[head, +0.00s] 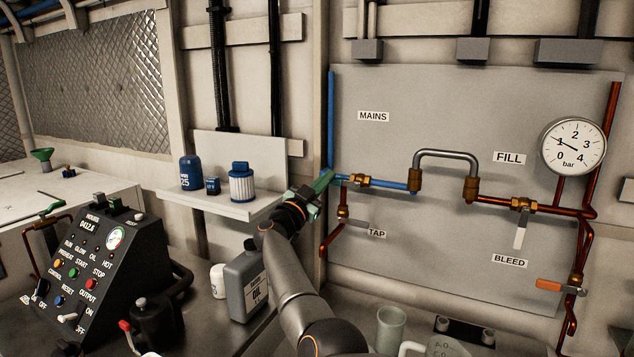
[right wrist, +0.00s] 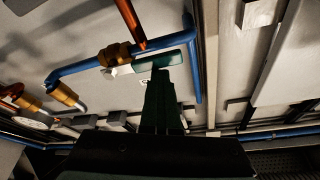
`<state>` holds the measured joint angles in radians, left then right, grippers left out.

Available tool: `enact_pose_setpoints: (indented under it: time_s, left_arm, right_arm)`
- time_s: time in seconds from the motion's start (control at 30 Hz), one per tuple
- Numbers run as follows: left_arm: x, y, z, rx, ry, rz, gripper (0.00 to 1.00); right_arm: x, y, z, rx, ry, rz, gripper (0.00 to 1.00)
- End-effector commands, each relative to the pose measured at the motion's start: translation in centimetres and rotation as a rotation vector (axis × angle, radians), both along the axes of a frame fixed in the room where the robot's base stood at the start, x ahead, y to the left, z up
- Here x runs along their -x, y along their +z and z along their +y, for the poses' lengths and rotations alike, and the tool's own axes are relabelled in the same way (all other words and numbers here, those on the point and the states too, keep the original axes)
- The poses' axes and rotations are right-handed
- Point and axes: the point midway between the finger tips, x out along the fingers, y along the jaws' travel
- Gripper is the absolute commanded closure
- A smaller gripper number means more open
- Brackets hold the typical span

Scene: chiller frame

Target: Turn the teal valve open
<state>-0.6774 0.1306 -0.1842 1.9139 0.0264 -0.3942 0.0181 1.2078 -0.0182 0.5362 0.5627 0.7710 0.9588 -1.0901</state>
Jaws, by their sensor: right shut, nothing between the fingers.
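The teal valve handle (right wrist: 172,47) shows in the right wrist view as a flat lever running along the blue pipe from a brass valve body (right wrist: 114,54). In the head view the brass valve body (head: 360,181) sits on the blue mains pipe, and the handle's end (head: 340,178) is mostly hidden by my gripper. My right gripper (head: 324,181) is shut and empty, its fingertips at the handle's left part. In the right wrist view the fingers (right wrist: 162,76) reach up to the handle's edge; I cannot tell whether they touch. My left gripper is not in view.
Below the blue pipe is a copper tap branch (head: 343,213). A shelf (head: 225,207) with blue-capped containers is left of my gripper, and a grey oil can (head: 245,285) stands beside my forearm.

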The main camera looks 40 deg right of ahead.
Motion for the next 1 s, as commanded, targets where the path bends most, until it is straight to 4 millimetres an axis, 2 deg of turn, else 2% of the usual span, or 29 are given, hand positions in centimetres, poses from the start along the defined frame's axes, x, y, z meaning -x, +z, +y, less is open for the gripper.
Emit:
enact_pose_setpoints:
  time_s: [0.07,0.27,0.3,0.37,0.8,1.0]
  left_arm:
    - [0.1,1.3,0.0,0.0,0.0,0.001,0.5]
    - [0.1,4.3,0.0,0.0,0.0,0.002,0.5]
    - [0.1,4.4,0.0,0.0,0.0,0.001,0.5]
    - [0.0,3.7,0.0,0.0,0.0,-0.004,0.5]
    - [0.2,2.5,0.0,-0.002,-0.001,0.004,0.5]
    - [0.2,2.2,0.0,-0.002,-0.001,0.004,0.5]
  right_arm:
    - [-0.1,0.5,0.0,-0.01,0.007,0.008,1.0]
    - [0.2,4.3,-0.8,0.0,0.002,-0.002,1.0]
    - [0.3,4.4,-0.7,0.002,0.003,-0.002,1.0]
    - [0.6,3.2,0.1,0.002,0.005,-0.002,1.0]
    - [3.6,1.3,5.6,0.005,0.003,-0.005,1.0]
    - [4.5,0.8,7.2,0.007,0.002,-0.005,1.0]
